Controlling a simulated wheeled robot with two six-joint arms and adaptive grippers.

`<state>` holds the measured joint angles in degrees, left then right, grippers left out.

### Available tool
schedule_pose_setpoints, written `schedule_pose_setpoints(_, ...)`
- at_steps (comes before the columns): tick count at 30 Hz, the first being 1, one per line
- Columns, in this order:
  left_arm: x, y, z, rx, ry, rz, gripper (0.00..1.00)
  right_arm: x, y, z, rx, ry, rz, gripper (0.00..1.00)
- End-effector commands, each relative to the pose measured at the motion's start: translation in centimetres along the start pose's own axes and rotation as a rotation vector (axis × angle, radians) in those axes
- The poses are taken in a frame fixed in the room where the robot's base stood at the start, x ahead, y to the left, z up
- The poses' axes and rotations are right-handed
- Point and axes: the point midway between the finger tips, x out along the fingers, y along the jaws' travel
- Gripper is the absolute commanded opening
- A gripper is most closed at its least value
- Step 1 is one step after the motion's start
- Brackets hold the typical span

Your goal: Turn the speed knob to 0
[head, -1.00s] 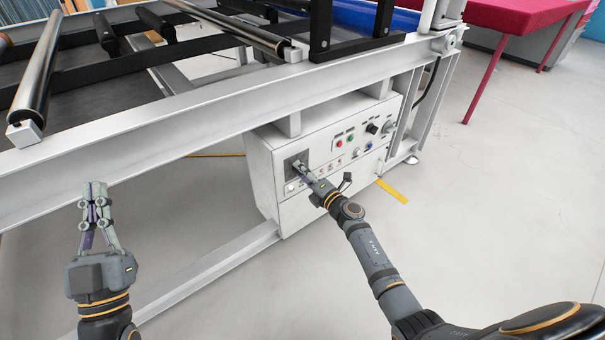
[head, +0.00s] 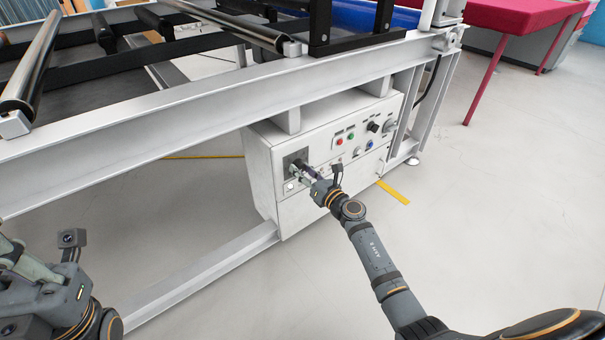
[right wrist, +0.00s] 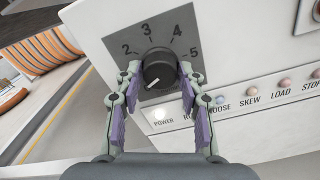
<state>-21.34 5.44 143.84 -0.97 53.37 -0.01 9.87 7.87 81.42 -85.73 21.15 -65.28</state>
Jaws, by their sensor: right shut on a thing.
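The speed knob (right wrist: 159,68) is a round black knob on a dark square dial plate (right wrist: 150,35) in the right wrist view. The numbers 2, 3, 4 and 5 show around it; any lower numbers are hidden by the left finger. Its white pointer line is at the knob's lower left, below the 2. My right gripper (right wrist: 158,78) is shut on the knob, one finger on each side. In the head view my right gripper (head: 305,170) reaches the dial at the box's left end. My left gripper (head: 35,265) is low at the left edge, partly cut off.
The white control box (head: 265,175) hangs under the machine's grey frame beam (head: 150,120). The floor on the right is open.

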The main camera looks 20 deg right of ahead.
Motion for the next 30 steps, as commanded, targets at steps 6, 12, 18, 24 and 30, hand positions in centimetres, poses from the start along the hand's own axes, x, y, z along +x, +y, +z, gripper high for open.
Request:
schedule_pose_setpoints(6, -0.9, 0.1, 0.1, 0.006, -0.001, 0.000, 0.00, 0.0, -0.1, -0.3, -0.171, 0.002, 0.001, 0.07)
schedule_pose_setpoints(12, -1.3, 0.2, 0.1, 0.010, -0.001, 0.001, 0.00, 0.0, -0.2, -0.2, -0.284, 0.002, 0.001, 0.07)
schedule_pose_setpoints(18, -1.6, 0.2, 0.2, 0.012, -0.001, 0.001, 0.00, 0.0, -0.2, -0.1, -0.352, 0.002, 0.001, 0.07)
schedule_pose_setpoints(24, -1.6, 0.2, 0.2, 0.013, -0.002, -0.002, 0.00, 0.0, -0.2, -0.1, -0.378, 0.003, 0.001, 0.07)
schedule_pose_setpoints(30, -1.6, 0.2, 0.2, 0.013, -0.002, -0.003, 0.00, 0.0, -0.2, -0.1, -0.383, 0.003, 0.001, 0.07)
